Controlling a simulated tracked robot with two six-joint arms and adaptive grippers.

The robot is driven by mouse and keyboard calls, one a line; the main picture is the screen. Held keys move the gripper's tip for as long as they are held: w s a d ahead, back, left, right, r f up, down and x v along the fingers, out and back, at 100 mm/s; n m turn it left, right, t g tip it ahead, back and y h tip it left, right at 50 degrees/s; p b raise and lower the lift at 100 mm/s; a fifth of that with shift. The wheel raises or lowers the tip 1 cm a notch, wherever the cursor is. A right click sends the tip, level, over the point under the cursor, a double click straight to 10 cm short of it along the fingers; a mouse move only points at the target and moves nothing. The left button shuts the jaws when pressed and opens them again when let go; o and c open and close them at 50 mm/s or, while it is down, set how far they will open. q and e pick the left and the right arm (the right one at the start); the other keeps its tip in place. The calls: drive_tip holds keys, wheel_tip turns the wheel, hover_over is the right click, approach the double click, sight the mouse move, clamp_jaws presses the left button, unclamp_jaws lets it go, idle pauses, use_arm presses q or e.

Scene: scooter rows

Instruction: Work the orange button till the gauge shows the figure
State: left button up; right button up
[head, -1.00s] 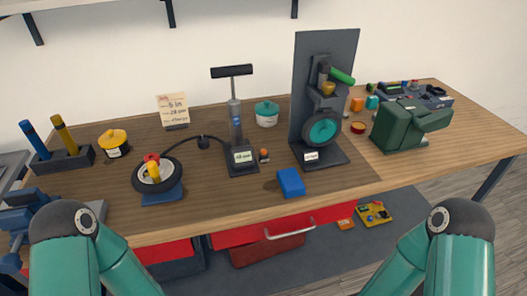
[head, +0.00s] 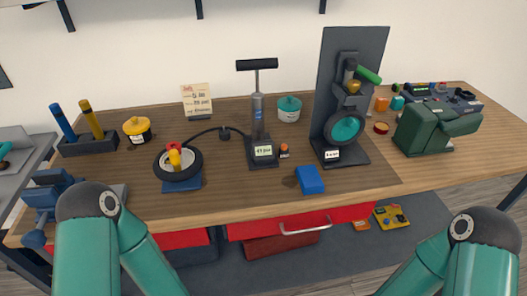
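A small orange button (head: 284,148) stands on the bench just right of the floor pump (head: 258,115). The gauge (head: 263,151) is a pale display on the front of the pump's dark base; its figures are too small to read surely. A cream card (head: 197,97) with printed lines stands behind and left of the pump, its text blurred. A hose runs from the pump to a small black wheel (head: 178,162) on a blue stand. Only the upper links of my two arms show at the bottom; neither gripper is in view.
A blue block (head: 310,180) lies in front of the pump. A dark upright stand (head: 355,70) with a teal wheel is to its right, and a green machine (head: 437,128) beyond. A yellow pot (head: 137,129), a tool rack (head: 89,144) and a blue vise (head: 54,190) stand left.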

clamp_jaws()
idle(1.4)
